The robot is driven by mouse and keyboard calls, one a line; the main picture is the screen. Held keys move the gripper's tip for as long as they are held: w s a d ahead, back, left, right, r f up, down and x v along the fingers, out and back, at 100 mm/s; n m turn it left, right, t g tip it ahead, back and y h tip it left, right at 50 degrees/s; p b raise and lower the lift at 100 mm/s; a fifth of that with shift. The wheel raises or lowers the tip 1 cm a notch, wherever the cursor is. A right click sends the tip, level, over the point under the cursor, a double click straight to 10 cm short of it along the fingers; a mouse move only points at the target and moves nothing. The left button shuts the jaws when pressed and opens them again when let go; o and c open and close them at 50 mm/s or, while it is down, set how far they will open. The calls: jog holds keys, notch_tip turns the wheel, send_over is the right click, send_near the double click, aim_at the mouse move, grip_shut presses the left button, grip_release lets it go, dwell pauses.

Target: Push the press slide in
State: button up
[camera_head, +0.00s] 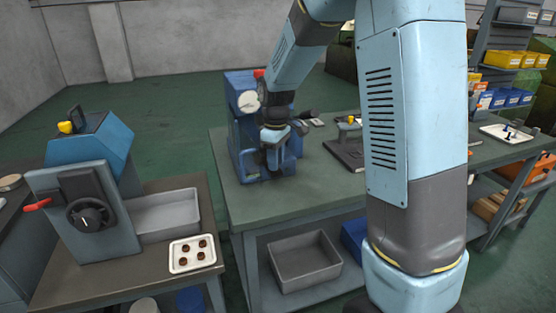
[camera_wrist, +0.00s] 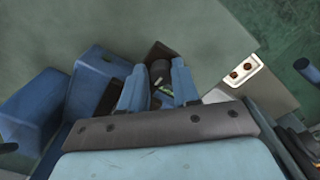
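The blue press (camera_head: 240,125) with a round white dial stands on the left end of the green-topped bench. My gripper (camera_head: 275,155) is at the press's front right side, pointing down close to it, and hides part of it. In the wrist view my gripper (camera_wrist: 158,80) has its two blue fingers apart, with a gap between them. A dark rounded part (camera_wrist: 160,72) shows between and beyond the fingertips, with blue press housing (camera_wrist: 95,70) to the left. I cannot tell whether this dark part is the press slide, or whether the fingers touch it.
A dark fixture (camera_head: 345,152) stands to the right on the bench (camera_head: 245,195). At left, another blue machine (camera_head: 90,145) with a red lever stands near a grey bin (camera_head: 165,217) and a white tray (camera_head: 180,262) of small parts. A grey crate (camera_head: 305,262) sits under the bench.

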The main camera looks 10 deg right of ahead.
jog(key=o, duration=0.4)
jog(key=shift+a, duration=0.1)
notch_tip(320, 180, up, 14)
jog(key=shift+f, duration=0.2)
dwell(0.4)
jog(key=shift+c, duration=0.2)
